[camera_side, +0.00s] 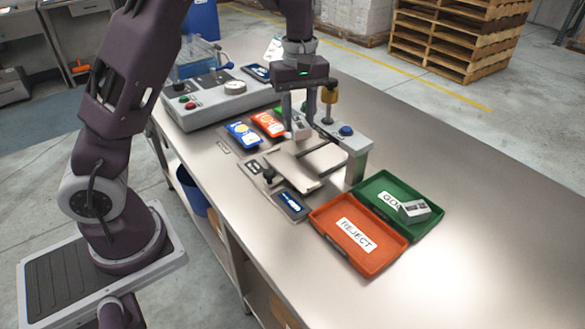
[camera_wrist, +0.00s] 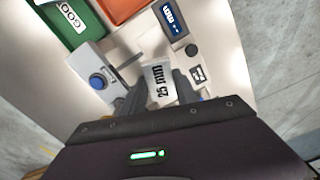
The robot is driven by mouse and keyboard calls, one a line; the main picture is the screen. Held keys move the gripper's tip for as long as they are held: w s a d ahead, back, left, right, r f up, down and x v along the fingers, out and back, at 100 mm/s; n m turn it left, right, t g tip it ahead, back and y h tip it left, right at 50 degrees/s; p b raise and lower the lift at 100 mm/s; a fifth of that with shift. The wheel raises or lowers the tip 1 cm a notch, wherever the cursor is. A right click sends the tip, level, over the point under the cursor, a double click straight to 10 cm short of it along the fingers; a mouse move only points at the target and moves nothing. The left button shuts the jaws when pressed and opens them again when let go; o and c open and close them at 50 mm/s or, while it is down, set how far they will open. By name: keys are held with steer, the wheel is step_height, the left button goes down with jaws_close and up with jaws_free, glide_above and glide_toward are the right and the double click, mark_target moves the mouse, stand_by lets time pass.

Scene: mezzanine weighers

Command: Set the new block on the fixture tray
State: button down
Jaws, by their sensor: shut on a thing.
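My gripper (camera_side: 304,122) is shut on a small grey block (camera_side: 297,129). In the side view my gripper hangs over the back left part of the fixture, near a pale metal tray (camera_side: 318,170). I cannot tell whether the block touches anything below it. The grey fixture bracket (camera_side: 352,148) with a blue button stands right of my gripper. My gripper and the block hide part of the fixture in the wrist view.
A green GOOD tray (camera_side: 372,183) holds another grey block (camera_side: 414,211). An orange REJECT tray (camera_side: 327,241) is beside it. A small display (camera_side: 291,204) and black knob (camera_side: 268,175) are in front.

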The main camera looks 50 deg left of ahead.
mark_target(293, 169)
steer(key=f+n, duration=0.1)
steer(key=a+f+n, duration=0.1)
steer(key=f+n, duration=0.1)
steer(key=shift+s+a+f+n, duration=0.15)
steer(key=shift+s+a+n, duration=0.15)
steer(key=shift+a, duration=0.1)
step_height(293, 169, down, 8)
steer(key=shift+w+f, duration=0.1)
steer(key=shift+f, duration=0.05)
steer(key=c, duration=0.9)
jaws_free()
steer(key=shift+f, duration=0.15)
